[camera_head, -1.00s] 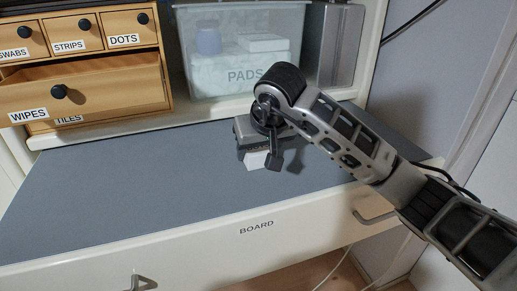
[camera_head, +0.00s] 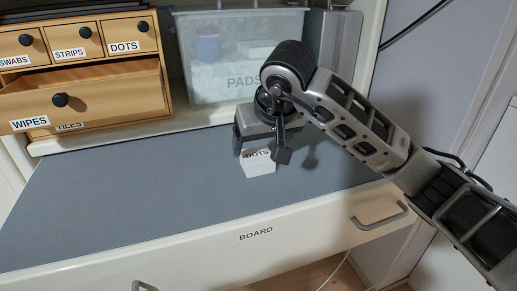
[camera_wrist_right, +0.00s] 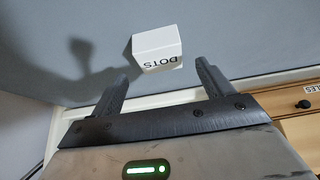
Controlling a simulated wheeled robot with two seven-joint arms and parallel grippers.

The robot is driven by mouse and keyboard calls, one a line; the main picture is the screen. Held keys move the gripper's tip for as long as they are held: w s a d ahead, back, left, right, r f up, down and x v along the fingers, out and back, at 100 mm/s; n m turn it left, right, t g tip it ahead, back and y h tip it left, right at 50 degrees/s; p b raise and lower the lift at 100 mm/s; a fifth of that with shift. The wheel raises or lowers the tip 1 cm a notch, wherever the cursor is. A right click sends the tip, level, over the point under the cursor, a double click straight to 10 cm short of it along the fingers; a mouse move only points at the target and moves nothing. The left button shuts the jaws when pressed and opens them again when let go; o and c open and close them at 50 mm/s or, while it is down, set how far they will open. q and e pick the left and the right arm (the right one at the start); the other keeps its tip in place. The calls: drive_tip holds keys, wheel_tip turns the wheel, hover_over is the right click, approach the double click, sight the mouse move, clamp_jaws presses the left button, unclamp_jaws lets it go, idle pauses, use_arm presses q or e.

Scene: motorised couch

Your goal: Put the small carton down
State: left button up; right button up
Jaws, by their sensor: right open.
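The small carton is a white box with "DOTS" printed on it (camera_head: 258,168). It stands on the grey board surface (camera_head: 120,205) in the head view, and it also shows in the wrist view (camera_wrist_right: 157,45). My right gripper (camera_head: 262,154) is just above and behind the carton, with one finger to each side of it. In the right wrist view the gripper's fingers (camera_wrist_right: 163,75) are spread apart and the carton lies beyond their tips, clear of both. My left gripper is in neither view.
A wooden drawer unit (camera_head: 95,95) stands at the back left, its "WIPES" drawer pulled out. A clear "PADS" bin (camera_head: 215,90) is on the back shelf behind my gripper. The board's left side is bare. A white front edge labelled "BOARD" (camera_head: 200,254) has handles.

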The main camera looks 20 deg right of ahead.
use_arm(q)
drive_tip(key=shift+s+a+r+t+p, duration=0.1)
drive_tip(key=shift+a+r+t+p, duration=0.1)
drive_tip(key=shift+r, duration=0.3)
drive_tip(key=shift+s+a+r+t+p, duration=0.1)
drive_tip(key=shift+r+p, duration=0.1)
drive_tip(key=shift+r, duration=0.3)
use_arm(e)
drive_tip(key=v, duration=0.6)
drive_tip(key=shift+s+r, duration=0.15)
drive_tip(key=shift+r, duration=0.1)
